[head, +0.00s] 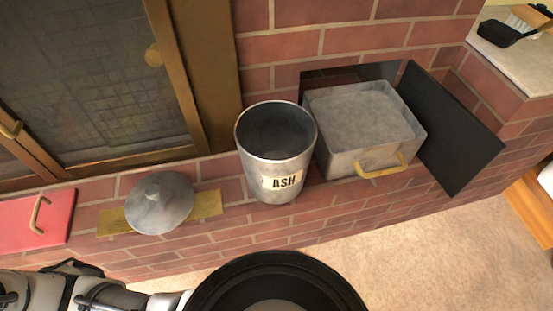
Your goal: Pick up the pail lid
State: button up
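The pail lid (160,208) is a round grey metal cover with a small knob on top. It lies knob-up on a flat yellow strip (207,204) on the brick hearth ledge, left of the pail. The pail (274,150) is a grey metal bucket labelled "ASH". It stands upright and open, and its inside looks dark. Parts of my own arm show at the bottom left, well in front of the lid and apart from it. My gripper's fingers cannot be made out in the head view.
A metal box (342,152) of grey ash with a yellow handle sits right of the pail, by a dark open door (453,125). A red panel with a handle (38,222) lies left of the lid. A glazed fireplace door (90,75) stands behind. A brush (522,22) lies upper right.

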dwell(0.4)
jog(key=o, duration=0.6)
